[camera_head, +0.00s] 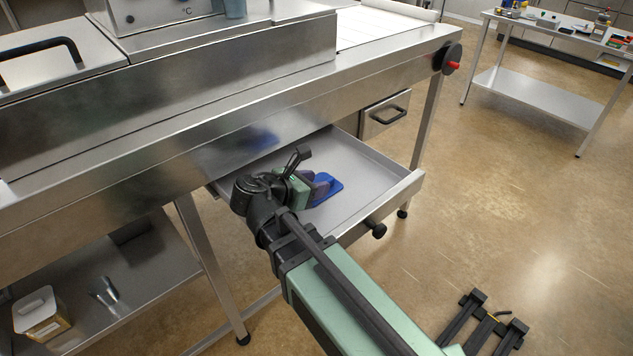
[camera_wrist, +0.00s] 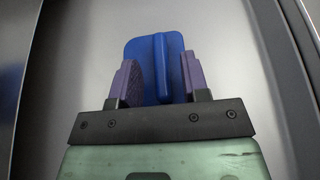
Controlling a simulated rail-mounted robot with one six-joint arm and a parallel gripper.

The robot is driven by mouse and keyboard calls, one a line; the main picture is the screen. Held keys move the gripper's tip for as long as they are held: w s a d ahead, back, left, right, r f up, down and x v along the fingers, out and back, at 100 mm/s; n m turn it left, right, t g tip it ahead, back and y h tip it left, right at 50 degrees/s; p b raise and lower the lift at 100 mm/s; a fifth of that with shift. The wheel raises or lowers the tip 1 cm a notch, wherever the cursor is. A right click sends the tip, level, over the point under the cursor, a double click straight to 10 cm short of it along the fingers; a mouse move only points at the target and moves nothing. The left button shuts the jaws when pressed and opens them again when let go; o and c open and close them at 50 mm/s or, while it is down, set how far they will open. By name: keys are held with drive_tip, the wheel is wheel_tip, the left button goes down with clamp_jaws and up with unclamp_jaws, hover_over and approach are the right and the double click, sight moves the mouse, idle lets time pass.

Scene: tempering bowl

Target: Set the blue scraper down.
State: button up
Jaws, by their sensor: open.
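The blue scraper (camera_head: 325,188) lies in the open drawer (camera_head: 372,186), on its grey floor. In the wrist view the scraper (camera_wrist: 155,55) is a flat blue plate with a raised rib-like handle along its middle. My gripper (camera_head: 313,186) is in the drawer over the scraper's near end. In the wrist view the purple fingers of my gripper (camera_wrist: 162,80) stand open on either side of the handle, with a gap on each side. The scraper's lower end is hidden behind the gripper's dark mount.
The drawer's walls surround my gripper, and the steel counter (camera_head: 240,95) overhangs the drawer's back. Right of the scraper, the drawer floor is bare. A lower shelf (camera_head: 150,262) holds a white-lidded container (camera_head: 38,310). A side table (camera_head: 545,97) with small items stands at the far right.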

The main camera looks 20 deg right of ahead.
drive_tip(key=p+v, duration=0.3)
drive_tip(key=v, duration=0.7)
drive_tip(key=shift+a+r+p, duration=0.1)
drive_tip(key=shift+r+p, duration=0.05)
drive_tip(key=shift+p, duration=0.2)
drive_tip(key=shift+s+a, duration=0.25)
drive_tip(key=shift+a, duration=0.15)
